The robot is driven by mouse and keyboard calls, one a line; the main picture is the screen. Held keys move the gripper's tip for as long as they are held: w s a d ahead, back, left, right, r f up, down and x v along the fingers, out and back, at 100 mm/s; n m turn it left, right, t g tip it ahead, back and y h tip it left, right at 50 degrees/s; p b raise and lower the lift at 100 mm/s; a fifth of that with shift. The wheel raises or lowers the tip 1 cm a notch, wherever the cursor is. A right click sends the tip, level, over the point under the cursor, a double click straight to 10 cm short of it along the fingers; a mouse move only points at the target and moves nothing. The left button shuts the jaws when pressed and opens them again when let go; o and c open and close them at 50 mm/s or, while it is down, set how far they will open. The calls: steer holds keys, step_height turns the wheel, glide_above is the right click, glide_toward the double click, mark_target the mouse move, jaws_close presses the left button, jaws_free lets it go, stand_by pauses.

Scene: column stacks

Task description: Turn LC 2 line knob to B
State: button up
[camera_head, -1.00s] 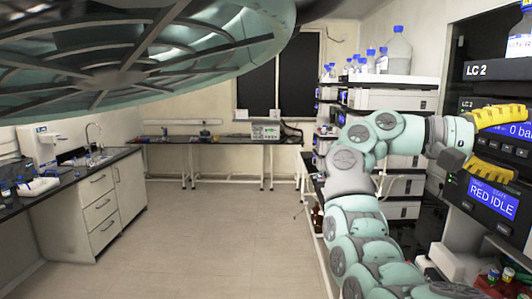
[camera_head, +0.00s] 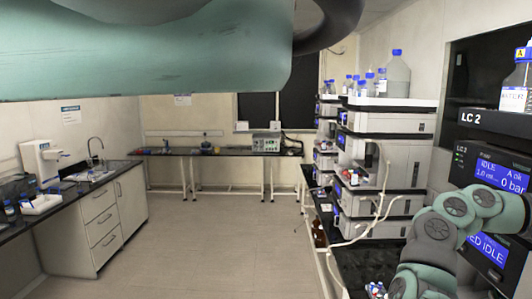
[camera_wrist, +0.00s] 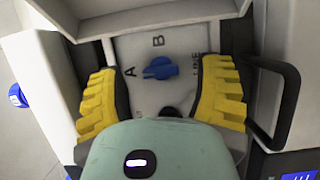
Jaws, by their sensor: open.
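In the wrist view a small blue knob (camera_wrist: 160,68) sits on a pale grey plate (camera_wrist: 135,48). The plate has A on the left, B at the top and LINE on the right. The knob's long handle lies roughly level, its narrower end toward the left, near A. My gripper (camera_wrist: 161,72) is open, with one yellow finger on each side of the knob, and nothing is held. I cannot tell how close the fingers are in depth. In the head view the LC 2 stack (camera_head: 485,119) is at the right. My gripper and the knob are not visible there.
A black handle (camera_wrist: 288,105) sticks out just right of the right finger. A pale ledge (camera_wrist: 150,18) overhangs the plate. Bottles (camera_head: 514,98) stand on top of the LC 2 stack. Another instrument stack (camera_head: 385,155) stands farther back. The floor (camera_head: 215,240) is clear.

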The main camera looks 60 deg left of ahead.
steer(key=shift+w+d, duration=0.15)
steer(key=shift+d, duration=0.2)
steer(key=shift+o, duration=0.2)
steer(key=shift+a+f, duration=0.1)
jaws_close()
